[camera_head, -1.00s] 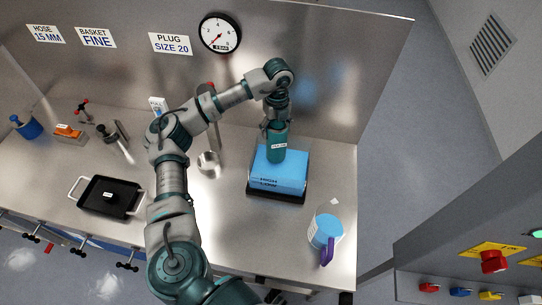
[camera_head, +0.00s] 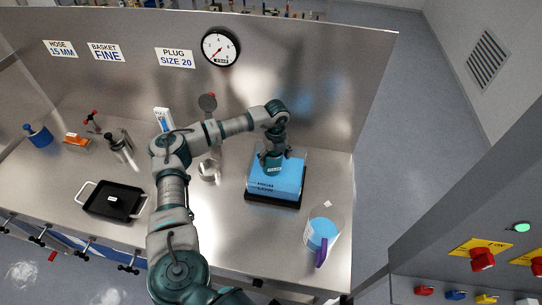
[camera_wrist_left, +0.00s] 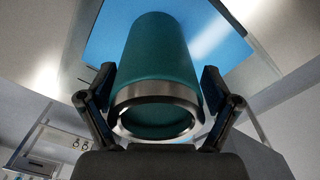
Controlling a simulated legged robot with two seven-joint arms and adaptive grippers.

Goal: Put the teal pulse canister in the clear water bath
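The teal pulse canister (camera_head: 273,169) is upright at the clear water bath (camera_head: 283,187), its lower part hidden behind or in the blue water. The bath is a clear box of blue water on a dark base. My left gripper (camera_head: 272,159) is above the canister. In the left wrist view, the fingers of my left gripper (camera_wrist_left: 159,88) lie against both sides of the canister (camera_wrist_left: 158,55), near its metal-rimmed end. Blue water (camera_wrist_left: 222,42) shows beyond it. Whether the canister touches the bath's floor is hidden. My right gripper is not in view.
A clear jug (camera_head: 321,231) with blue liquid and a purple handle stands in front of the bath, at right. A metal cup (camera_head: 208,171) is left of the bath. A black tray (camera_head: 112,200) lies farther left. The steel back wall (camera_head: 300,90) rises behind.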

